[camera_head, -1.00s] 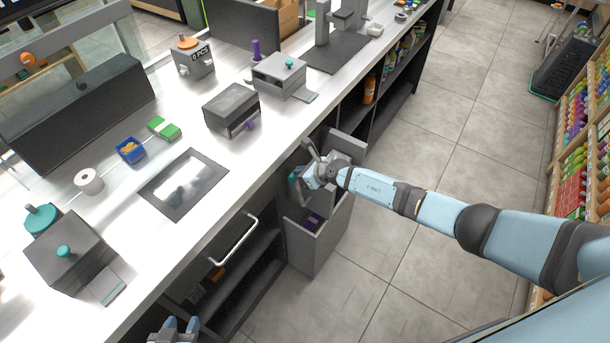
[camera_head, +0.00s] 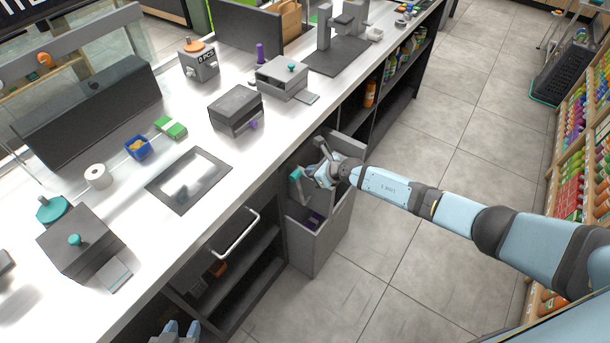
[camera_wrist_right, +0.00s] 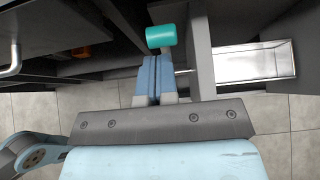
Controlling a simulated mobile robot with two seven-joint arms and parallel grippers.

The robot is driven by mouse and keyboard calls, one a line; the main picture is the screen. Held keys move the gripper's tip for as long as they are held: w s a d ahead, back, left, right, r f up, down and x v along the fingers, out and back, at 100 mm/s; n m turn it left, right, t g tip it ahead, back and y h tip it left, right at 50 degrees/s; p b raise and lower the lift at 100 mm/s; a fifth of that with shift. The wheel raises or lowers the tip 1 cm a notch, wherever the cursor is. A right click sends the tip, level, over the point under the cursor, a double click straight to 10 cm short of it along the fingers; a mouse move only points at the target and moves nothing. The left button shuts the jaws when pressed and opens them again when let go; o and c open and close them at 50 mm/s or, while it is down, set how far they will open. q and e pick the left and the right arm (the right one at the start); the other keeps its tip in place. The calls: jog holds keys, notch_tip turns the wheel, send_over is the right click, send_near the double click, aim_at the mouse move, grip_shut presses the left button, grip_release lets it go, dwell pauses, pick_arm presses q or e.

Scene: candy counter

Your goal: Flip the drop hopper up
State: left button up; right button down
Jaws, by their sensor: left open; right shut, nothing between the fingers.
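A grey open-topped box (camera_head: 333,235), which looks like the drop hopper, stands out from the counter front, with a purple item (camera_head: 315,219) inside. A teal cylindrical handle (camera_head: 296,174) sits at the box's counter side. It also shows in the right wrist view (camera_wrist_right: 166,37), just beyond my fingertips. My right gripper (camera_head: 309,174) is shut and empty beside the teal handle, its blue fingers together in the wrist view (camera_wrist_right: 156,68). Whether they touch the handle I cannot tell. My left gripper (camera_head: 180,329) is open at the bottom edge of the head view, away from the box.
The white counter (camera_head: 255,145) carries a dark grey box (camera_head: 236,108), a flat panel (camera_head: 188,180) and a teal-knobbed box (camera_head: 80,245). A curved white bar (camera_head: 237,237) juts from the counter front. Clear tiled floor (camera_head: 415,240) lies to the right.

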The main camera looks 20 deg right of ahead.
pick_arm(q)
jog(key=r, duration=0.1)
jog(key=r+p, duration=0.2)
jog(key=shift+w+a+r, duration=0.25)
jog(key=shift+w+a, duration=0.05)
pick_arm(e)
notch_tip(320, 180, up, 8)
jog(key=s+d, duration=0.1)
jog(key=shift+s+d, duration=0.2)
jog(key=shift+d, duration=0.2)
pick_arm(q)
jog(key=shift+s, duration=0.1)
pick_arm(e)
jog(key=shift+s+a+r, duration=0.1)
jog(key=shift+s, duration=0.05)
jog(key=s+a+r+m+t+y, duration=0.1)
jog(key=s+a+m+t+y, duration=0.25)
jog(key=s+a+m, duration=0.85)
jog(key=s+d+m+h, duration=0.3)
jog(key=s+d+m, duration=0.1)
jog(key=s+m, duration=0.7)
jog(key=s+d+m+h, duration=0.4)
jog(key=s+m, duration=0.8)
jog(key=m, duration=0.5)
jog(key=shift+d+f+m+g, duration=0.3)
jog(key=shift+f+m+g, duration=0.1)
jog(key=shift+g, duration=0.05)
